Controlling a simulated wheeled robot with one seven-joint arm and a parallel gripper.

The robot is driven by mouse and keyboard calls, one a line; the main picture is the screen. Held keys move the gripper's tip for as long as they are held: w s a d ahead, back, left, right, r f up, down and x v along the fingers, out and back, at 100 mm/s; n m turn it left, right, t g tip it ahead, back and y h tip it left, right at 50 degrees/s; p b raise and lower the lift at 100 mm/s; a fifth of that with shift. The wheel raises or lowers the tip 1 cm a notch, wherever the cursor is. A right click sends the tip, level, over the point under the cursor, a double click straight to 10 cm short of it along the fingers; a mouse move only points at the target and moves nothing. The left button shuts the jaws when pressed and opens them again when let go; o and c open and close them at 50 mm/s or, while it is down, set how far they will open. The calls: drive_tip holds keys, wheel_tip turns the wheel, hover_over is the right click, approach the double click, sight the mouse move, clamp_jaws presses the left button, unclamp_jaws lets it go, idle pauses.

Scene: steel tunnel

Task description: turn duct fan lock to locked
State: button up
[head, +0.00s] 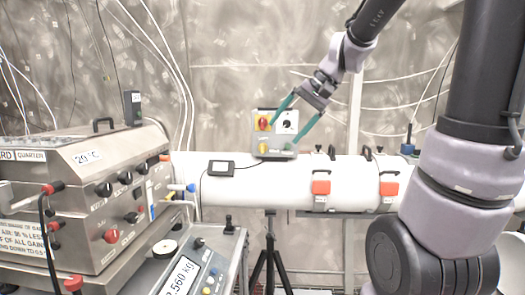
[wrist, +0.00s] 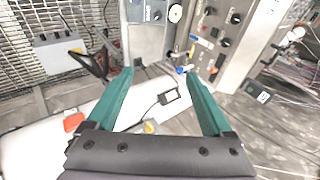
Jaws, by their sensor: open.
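A grey control box (head: 270,145) stands on top of the white duct. It carries a red-and-yellow rotary knob (head: 263,123) at its left and a round black switch on a white plate (head: 288,124) at its right. No lock label is readable, and I cannot tell which way the switch points. My gripper (head: 283,137) is open, its teal fingers spread in front of the box, apparently empty. I cannot tell whether they touch it. In the wrist view my gripper (wrist: 158,73) is also open and empty, with the duct beyond the fingers.
The white duct (head: 240,187) runs across the middle, with a small display (head: 221,168) and orange latches (head: 321,187). A steel cabinet with knobs (head: 110,190) fills the left. A scale console (head: 190,268) and black tripod (head: 269,255) stand in front.

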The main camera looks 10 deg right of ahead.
drive_tip(key=w+a+f+y, duration=0.1)
drive_tip(key=w+f+y, duration=0.15)
drive_tip(key=w, duration=0.85)
drive_tip(key=m+t+y, duration=0.4)
drive_tip(key=t+y, duration=0.1)
drive_tip(key=t, duration=0.2)
approach(262, 149)
drive_tip(key=shift+y, duration=0.25)
drive_tip(key=x, duration=0.7)
drive_tip(key=w+x, duration=0.1)
drive_tip(key=x, duration=0.2)
drive_tip(key=shift+d+f, duration=0.2)
drive_tip(key=shift+d, duration=0.05)
clamp_jaws()
